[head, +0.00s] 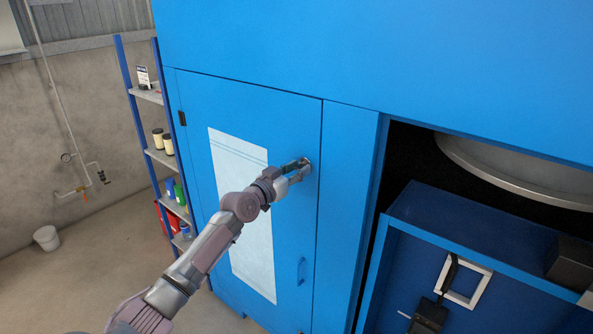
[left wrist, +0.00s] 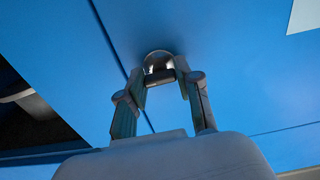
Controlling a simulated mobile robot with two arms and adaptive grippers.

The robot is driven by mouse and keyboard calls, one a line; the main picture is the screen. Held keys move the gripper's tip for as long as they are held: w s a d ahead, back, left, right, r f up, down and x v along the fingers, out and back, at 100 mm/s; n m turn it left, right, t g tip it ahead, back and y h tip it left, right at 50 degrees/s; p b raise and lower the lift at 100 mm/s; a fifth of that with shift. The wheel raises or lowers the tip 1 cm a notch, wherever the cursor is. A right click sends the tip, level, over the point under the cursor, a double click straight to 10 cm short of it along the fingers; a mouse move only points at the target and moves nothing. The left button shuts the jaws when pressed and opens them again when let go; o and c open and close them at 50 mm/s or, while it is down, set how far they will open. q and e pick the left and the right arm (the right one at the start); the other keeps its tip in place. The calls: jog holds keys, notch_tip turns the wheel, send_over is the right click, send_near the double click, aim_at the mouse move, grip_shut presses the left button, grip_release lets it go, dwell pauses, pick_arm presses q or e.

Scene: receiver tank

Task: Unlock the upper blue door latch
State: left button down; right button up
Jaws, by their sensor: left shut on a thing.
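The blue door (head: 294,225) is closed in the blue cabinet and carries a white sheet (head: 240,190). The upper latch (head: 306,165) is a small round metal piece near the door's right edge, partly hidden by my gripper. My left gripper (head: 299,170) reaches it from the left. In the left wrist view the latch (left wrist: 158,59) shows as a round metal base with a dark grip, and my left gripper (left wrist: 160,78) has its fingertips shut on that grip. The door seam runs just beside it. My right gripper is not in view.
A blue door handle (head: 301,271) sits lower on the same door. A shelf rack (head: 150,95) with cans and bottles stands to the left. A white bucket (head: 46,237) is on the floor by the wall. To the right is an open dark bay (head: 410,160).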

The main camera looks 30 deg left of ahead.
pick_arm(q)
jog(key=n, duration=0.3)
jog(key=shift+n, duration=0.4)
jog(key=n, duration=0.4)
jog(key=n+p, duration=0.1)
jog(key=n, duration=0.4)
jog(key=shift+r, duration=0.1)
jog(key=n+p, duration=0.2)
jog(key=n, duration=0.2)
jog(key=shift+n, duration=0.4)
jog(key=c, duration=0.8)
grip_release()
